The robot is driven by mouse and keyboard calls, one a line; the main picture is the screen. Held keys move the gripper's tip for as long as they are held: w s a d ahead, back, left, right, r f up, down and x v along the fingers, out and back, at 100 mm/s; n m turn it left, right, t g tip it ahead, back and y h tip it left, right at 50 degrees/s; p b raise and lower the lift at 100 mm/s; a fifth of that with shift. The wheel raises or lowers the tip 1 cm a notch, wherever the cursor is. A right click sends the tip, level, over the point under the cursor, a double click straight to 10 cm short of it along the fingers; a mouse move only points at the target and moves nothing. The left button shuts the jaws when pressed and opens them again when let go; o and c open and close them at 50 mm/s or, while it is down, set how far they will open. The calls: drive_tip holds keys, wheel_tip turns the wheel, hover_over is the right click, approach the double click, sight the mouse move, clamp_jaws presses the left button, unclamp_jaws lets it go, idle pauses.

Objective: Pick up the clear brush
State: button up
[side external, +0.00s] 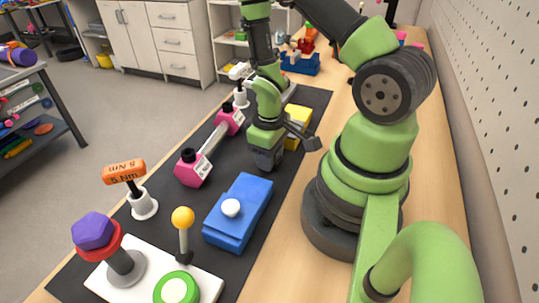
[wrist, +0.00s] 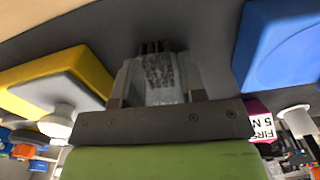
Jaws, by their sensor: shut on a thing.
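My gripper (side external: 268,158) points down over the black mat, between the yellow-topped box and the blue box. In the wrist view my gripper (wrist: 155,48) is closed around a pale, clear-grey piece (wrist: 160,78) with a speckled texture, which I take to be the clear brush. Dark prongs or bristles show at its far end. In the side view the brush is hidden by the gripper and cannot be made out. I cannot tell whether it touches the mat.
A blue box (side external: 252,200) with a white knob lies in front of my gripper, a yellow box (side external: 299,118) behind. An orange torque handle (side external: 124,171) and a white board (side external: 205,284) with knobs stand nearer the camera.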

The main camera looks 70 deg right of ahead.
wheel_tip(320, 180, up, 10)
idle(0.8)
drive_tip(key=shift+o, duration=0.6)
drive_tip(key=shift+f, duration=4.8)
drive_tip(key=o, duration=0.9)
drive_tip(key=c, duration=1.1)
drive_tip(key=shift+r, duration=0.15)
